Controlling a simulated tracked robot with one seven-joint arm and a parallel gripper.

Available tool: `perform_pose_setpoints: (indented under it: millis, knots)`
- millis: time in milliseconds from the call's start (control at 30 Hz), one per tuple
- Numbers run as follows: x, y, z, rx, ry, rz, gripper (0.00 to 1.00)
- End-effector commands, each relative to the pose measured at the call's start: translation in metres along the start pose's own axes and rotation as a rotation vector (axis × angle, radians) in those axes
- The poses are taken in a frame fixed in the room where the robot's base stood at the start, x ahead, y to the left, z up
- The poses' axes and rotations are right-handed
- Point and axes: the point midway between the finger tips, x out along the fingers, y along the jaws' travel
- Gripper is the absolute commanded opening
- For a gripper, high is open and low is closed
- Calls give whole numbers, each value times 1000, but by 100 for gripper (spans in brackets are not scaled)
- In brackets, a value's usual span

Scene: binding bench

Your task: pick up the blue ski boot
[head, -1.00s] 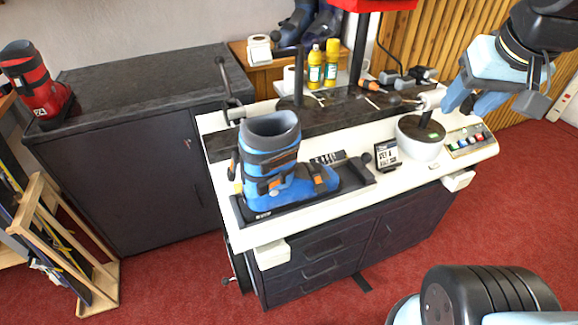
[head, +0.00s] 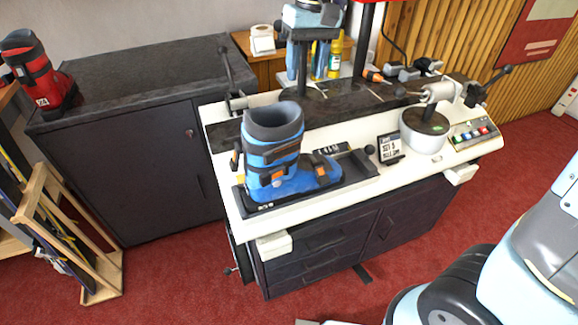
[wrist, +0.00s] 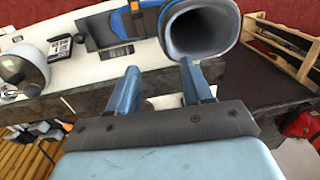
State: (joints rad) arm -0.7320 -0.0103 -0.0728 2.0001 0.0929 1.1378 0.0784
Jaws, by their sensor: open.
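The blue ski boot (head: 274,155) stands upright on a black plate on the white binding bench, its toe to the right in the head view. In the wrist view its open grey-lined top (wrist: 201,29) shows beyond the fingertips. My gripper (head: 310,64) is above the back of the bench, behind and above the boot in the head view, fingers pointing down. In the wrist view my gripper (wrist: 158,78) has its two blue fingers apart with nothing between them. The fingers appear apart from the boot.
A red ski boot (head: 41,75) stands on the dark cabinet (head: 125,160) at left. A small sign (head: 389,149), a round white post (head: 424,131) and a control panel (head: 474,134) stand right of the blue boot. A dark lever (head: 228,70) rises at the bench's left back.

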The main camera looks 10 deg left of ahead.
Motion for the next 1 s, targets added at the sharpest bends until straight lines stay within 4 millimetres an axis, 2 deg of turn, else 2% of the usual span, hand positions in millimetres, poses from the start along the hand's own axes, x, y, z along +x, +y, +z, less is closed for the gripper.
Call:
perform_pose_setpoints:
  millis: [167,500,833,1000]
  knots:
    - [16,-5,-2,-7,-10,0,50]
    - [73,-5,-1,-6,-10,0,50]
    - [95,-6,1,-8,-8,0,50]
    - [118,-9,6,-8,-10,1,50]
